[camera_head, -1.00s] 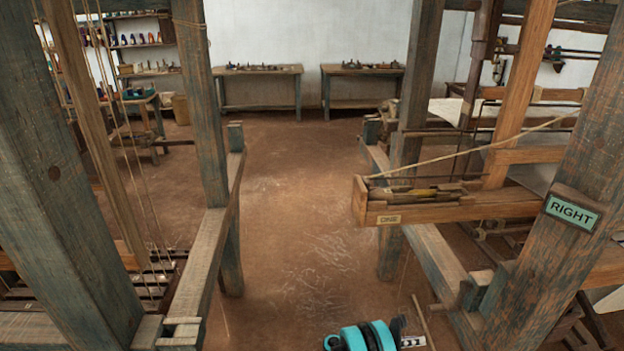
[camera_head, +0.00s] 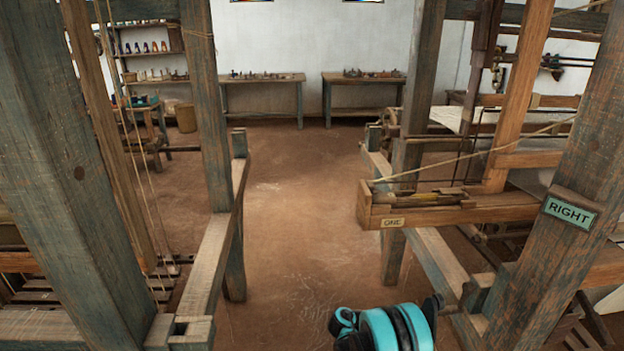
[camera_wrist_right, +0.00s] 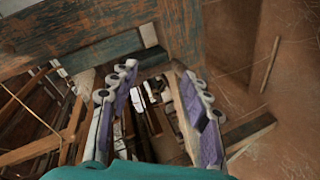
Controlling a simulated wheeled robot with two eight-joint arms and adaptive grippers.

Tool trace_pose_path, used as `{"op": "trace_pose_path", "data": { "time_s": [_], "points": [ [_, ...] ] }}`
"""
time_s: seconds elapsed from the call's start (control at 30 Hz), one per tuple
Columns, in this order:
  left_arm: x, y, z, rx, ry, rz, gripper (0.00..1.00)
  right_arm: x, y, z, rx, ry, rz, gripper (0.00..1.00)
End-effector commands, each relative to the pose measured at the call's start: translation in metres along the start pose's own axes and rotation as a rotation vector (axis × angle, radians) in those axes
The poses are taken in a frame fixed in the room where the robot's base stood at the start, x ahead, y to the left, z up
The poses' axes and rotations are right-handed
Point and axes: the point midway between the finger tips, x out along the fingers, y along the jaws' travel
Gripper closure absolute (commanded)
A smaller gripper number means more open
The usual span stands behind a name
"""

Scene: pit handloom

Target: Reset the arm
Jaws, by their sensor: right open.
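My right arm (camera_head: 385,328) shows at the bottom of the head view, a teal and black link low between the loom frames; its gripper is out of that view. In the right wrist view my right gripper (camera_wrist_right: 152,95) is open, its purple-padded fingers apart with nothing held between them. Dark loom parts and wooden bars show beyond the fingers. A weathered beam (camera_wrist_right: 95,50) runs close by at the upper left. My left gripper is not in view.
The right loom has a wooden box (camera_head: 440,212) marked ONE and a post with a RIGHT sign (camera_head: 571,211). A left loom post (camera_head: 75,180) stands near. Two work tables (camera_head: 262,82) (camera_head: 362,80) stand at the back wall. The earth floor (camera_head: 290,215) between the looms is clear.

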Motion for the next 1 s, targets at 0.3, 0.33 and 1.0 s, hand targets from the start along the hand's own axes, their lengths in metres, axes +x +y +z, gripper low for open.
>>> {"op": "trace_pose_path", "data": {
  "time_s": [0.3,0.33,1.0],
  "points": [
    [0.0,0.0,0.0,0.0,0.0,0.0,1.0,-0.036,0.081,-0.02,-0.078,-0.034,-0.333,0.52],
    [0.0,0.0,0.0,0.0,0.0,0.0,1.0,-0.041,0.088,-0.019,-0.083,-0.034,-0.366,0.52],
    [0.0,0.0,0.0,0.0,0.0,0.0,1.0,-0.175,0.203,0.104,0.0,0.049,-1.043,0.52]
  ]
}}
